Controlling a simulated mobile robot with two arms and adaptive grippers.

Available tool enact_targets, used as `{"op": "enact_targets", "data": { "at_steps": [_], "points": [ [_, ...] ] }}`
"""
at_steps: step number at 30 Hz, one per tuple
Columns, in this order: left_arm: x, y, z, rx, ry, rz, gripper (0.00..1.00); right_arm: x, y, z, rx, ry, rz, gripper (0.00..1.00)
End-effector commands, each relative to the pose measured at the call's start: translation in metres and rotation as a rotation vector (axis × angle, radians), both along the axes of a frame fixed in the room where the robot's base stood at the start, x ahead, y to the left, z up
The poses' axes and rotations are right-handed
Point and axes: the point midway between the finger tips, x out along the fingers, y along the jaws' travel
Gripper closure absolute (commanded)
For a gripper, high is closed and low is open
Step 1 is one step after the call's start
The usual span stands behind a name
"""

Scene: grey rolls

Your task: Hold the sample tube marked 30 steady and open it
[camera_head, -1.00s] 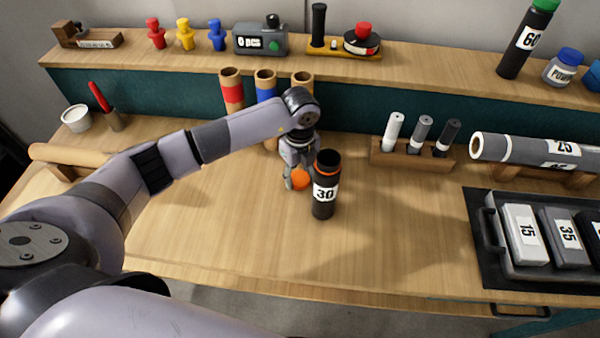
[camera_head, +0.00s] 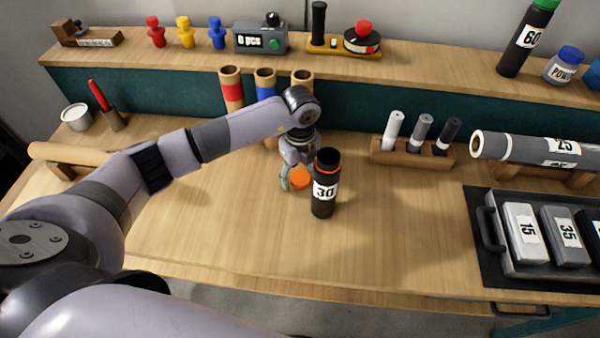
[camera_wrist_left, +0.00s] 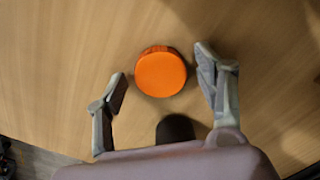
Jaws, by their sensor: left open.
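The sample tube marked 30 (camera_head: 324,190) stands upright on the bench, a dark cylinder with a white label. Its top is open, with an orange ring just below the rim. An orange cap (camera_head: 300,178) lies on the bench just left of the tube. In the left wrist view the cap (camera_wrist_left: 161,72) is a round orange disc between and beyond the fingertips. My left gripper (camera_head: 291,180) is open and empty beside the cap, apart from the tube. It also shows in the left wrist view (camera_wrist_left: 160,88). My right gripper is not in view.
A wooden holder (camera_head: 410,158) with three small tubes stands right of the tube. A large grey roll (camera_head: 525,150) lies on a stand at the right. A tray (camera_head: 497,255) with marked blocks sits at front right. The bench front is clear.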

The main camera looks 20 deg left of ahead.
Motion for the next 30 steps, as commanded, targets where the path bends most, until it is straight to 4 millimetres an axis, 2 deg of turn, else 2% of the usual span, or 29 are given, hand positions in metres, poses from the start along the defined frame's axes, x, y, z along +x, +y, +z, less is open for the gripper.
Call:
{"op": "enact_targets", "data": {
  "at_steps": [5, 12, 18, 24, 30],
  "points": [
    [0.002, 0.0, 0.023, -0.001, -0.005, 0.0, 0.37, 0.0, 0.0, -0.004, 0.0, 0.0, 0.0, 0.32],
    [0.001, 0.0, 0.075, -0.002, -0.006, -0.001, 0.37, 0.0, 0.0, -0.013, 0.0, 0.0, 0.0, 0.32],
    [0.001, 0.0, 0.108, -0.001, -0.004, 0.0, 0.37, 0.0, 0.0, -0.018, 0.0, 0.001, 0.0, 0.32],
    [0.0, 0.0, 0.121, -0.001, -0.001, 0.0, 0.37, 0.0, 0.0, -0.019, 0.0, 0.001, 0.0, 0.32],
    [0.0, 0.0, 0.122, 0.0, 0.0, 0.0, 0.37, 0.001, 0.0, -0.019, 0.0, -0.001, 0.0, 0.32]
  ]
}}
